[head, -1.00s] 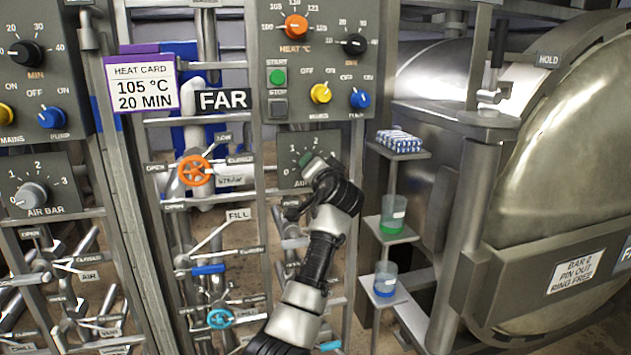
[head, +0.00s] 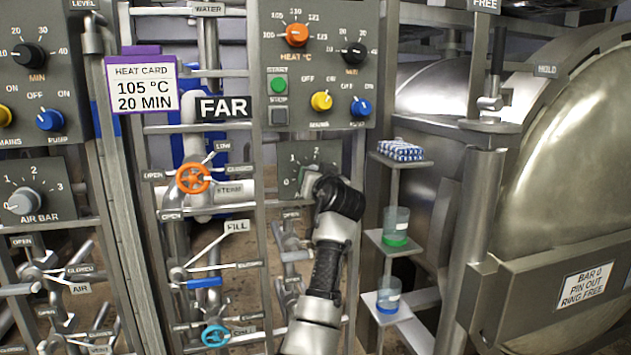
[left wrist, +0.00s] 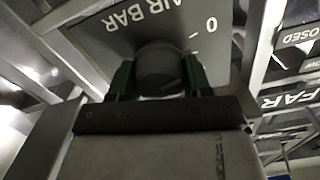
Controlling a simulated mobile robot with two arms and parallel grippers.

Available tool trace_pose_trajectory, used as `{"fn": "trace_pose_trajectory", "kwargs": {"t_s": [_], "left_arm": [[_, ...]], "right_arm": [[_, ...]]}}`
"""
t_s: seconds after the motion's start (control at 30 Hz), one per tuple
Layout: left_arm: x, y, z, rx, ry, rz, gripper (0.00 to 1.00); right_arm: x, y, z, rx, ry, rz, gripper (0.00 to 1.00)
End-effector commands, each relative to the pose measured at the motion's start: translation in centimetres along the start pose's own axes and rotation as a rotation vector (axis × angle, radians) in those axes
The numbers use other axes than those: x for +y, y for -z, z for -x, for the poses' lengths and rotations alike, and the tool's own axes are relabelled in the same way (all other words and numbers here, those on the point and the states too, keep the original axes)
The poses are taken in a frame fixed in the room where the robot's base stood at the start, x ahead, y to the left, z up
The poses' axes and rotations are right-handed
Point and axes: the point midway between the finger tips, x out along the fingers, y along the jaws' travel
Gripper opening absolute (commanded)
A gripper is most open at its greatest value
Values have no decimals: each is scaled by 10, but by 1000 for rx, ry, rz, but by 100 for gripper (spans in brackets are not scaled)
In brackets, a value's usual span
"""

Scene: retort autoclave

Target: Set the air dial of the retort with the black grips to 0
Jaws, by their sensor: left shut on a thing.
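The air dial (left wrist: 160,70) under the FAR sign is a dark round knob on a grey panel marked AIR BAR (head: 329,156). My left gripper (head: 314,182) comes up from below in the head view and covers the knob there. In the left wrist view its two green fingers (left wrist: 160,80) are shut on the knob from both sides. The 0 mark shows beside the knob in that view. The knob's pointer is hidden, so I cannot tell its setting. No black grips can be made out. My right gripper is not in view.
Another AIR BAR dial (head: 25,199) with a light grey knob is at the left. An orange handwheel (head: 193,178) and pipes are left of my arm. A small shelf rack (head: 393,240) with cups stands to the right, beside the large steel retort door (head: 570,180).

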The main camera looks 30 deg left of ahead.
Motion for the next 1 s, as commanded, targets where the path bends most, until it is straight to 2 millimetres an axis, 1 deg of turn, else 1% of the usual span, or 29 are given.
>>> {"fn": "trace_pose_trajectory", "kwargs": {"t_s": [0.13, 0.33, 0.37, 0.5, 0.53, 0.83, 0.93, 1.0], "left_arm": [[1, -2, 0, -5, -2, 5, 26], [1, -2, 0, -5, -3, 5, 26], [1, -2, 0, -5, -3, 5, 51], [1, -2, 0, -4, -2, 4, 72], [1, -2, 0, -4, -2, 4, 75], [1, -1, 2, -1, -1, 4, 75], [2, -1, 12, -1, -3, 4, 75], [2, -2, 23, 0, -3, 6, 75]], "right_arm": [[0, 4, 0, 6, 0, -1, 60], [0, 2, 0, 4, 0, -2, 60], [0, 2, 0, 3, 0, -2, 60], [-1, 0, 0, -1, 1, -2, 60], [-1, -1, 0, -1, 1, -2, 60], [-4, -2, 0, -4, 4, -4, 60], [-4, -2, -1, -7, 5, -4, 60], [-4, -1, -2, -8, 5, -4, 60]]}}
